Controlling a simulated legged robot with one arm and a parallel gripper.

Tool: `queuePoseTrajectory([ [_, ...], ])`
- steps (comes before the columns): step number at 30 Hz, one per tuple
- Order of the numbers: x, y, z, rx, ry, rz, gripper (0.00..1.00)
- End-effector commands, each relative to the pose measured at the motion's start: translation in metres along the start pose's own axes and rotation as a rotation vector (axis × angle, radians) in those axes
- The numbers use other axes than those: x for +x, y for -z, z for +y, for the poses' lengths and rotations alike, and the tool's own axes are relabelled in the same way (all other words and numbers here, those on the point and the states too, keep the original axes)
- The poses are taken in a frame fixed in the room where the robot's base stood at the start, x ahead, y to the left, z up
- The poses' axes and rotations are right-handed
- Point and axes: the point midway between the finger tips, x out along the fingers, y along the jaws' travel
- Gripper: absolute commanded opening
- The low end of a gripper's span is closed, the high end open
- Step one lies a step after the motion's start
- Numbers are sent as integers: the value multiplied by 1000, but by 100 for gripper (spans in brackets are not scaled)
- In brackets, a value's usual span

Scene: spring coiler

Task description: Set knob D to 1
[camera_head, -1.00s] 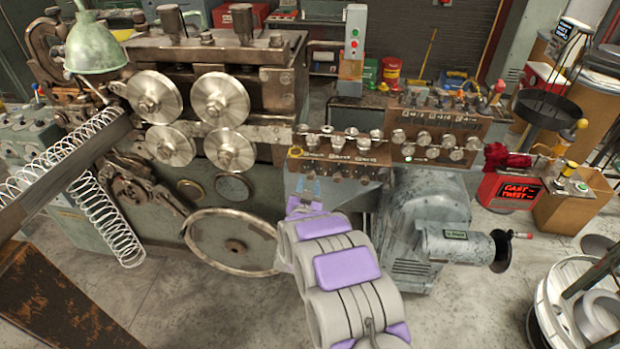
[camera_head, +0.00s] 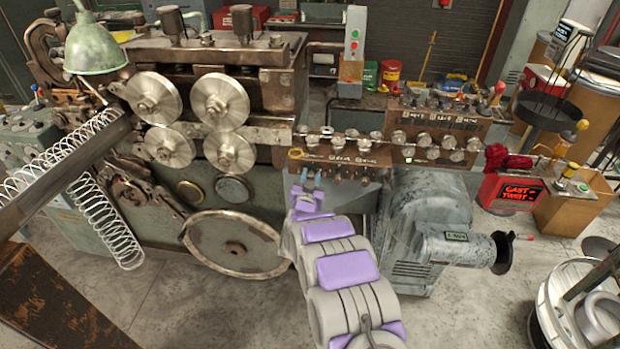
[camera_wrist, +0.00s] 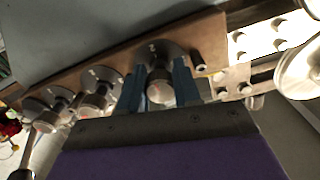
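The brown knob panel (camera_head: 338,153) is on the machine, right of the gear wheels. It has an upper row of larger silver knobs and a lower row of small ones. Knob letters are too small to read. My gripper (camera_head: 310,178) is at the left end of the lower row. In the wrist view, my gripper (camera_wrist: 159,88) has its blue fingers apart, one on each side of a round silver knob (camera_wrist: 160,92). Whether they touch it, I cannot tell. Two similar knobs (camera_wrist: 100,95) (camera_wrist: 45,112) sit to its left. The knob's setting is not readable.
A second knob panel (camera_head: 436,140) stands to the right. A grey motor (camera_head: 425,215) is below it, close to my arm. The floor in front is clear.

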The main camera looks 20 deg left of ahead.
Motion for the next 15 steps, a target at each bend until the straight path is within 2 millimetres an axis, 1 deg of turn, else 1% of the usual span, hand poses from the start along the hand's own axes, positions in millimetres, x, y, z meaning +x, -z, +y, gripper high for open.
queuePoseTrajectory([
  [1, 0, 0, 0, 0, 1, 0, 22],
  [7, 0, 0, 0, 0, 1, 0, 3],
  [15, 0, 0, -1, -28, 1, -1, 2],
])
